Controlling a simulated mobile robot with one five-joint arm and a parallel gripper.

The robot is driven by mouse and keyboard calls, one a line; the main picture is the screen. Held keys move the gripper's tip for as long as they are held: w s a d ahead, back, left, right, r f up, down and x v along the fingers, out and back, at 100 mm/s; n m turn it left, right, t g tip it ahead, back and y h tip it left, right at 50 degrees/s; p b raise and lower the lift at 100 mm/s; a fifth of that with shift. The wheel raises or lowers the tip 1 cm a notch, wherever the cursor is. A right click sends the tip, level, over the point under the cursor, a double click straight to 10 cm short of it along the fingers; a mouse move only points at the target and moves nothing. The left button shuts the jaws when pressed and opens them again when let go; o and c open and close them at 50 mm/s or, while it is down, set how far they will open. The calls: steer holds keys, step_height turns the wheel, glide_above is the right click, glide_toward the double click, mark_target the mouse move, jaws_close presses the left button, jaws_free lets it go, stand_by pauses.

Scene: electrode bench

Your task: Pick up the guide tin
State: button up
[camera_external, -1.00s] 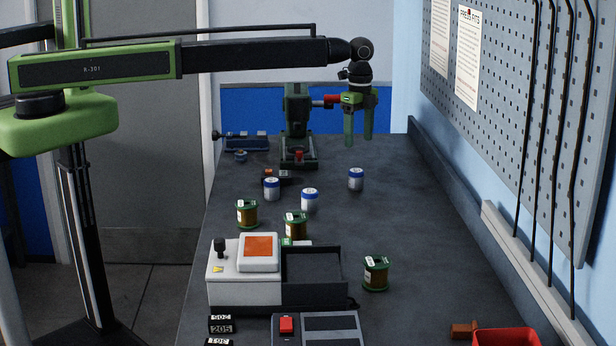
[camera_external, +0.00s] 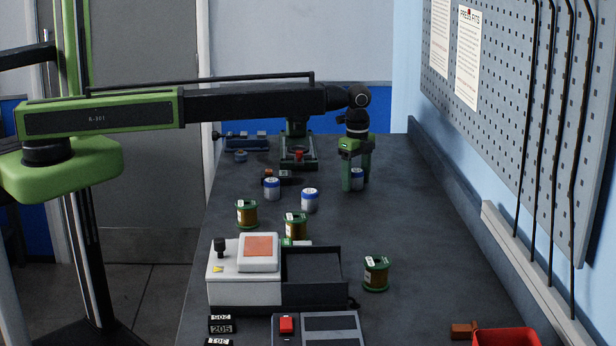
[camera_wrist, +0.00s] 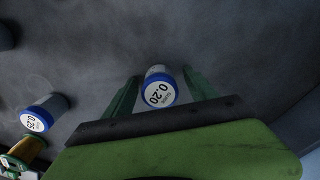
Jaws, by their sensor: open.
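A white tin with a blue rim (camera_external: 358,180) stands upright on the dark bench at the back right. In the wrist view its lid (camera_wrist: 160,92) reads 0.20, with a smaller word that I cannot make out. My gripper (camera_external: 356,188) is open and low over the bench, its green fingers on either side of this tin. In the wrist view the gripper (camera_wrist: 161,75) has one finger on each side with the tin between them. I cannot tell whether either finger touches it. In the external view the fingers partly hide the tin.
Two similar tins stand to the left, one farther left (camera_external: 271,189) and one nearer (camera_external: 310,201). Green-flanged spools (camera_external: 247,213), (camera_external: 296,226) and (camera_external: 376,274) stand closer to the camera, near a white device (camera_external: 231,282). The bench right of the gripper is clear up to the wall.

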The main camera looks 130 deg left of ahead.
jaws_close()
stand_by(0.4)
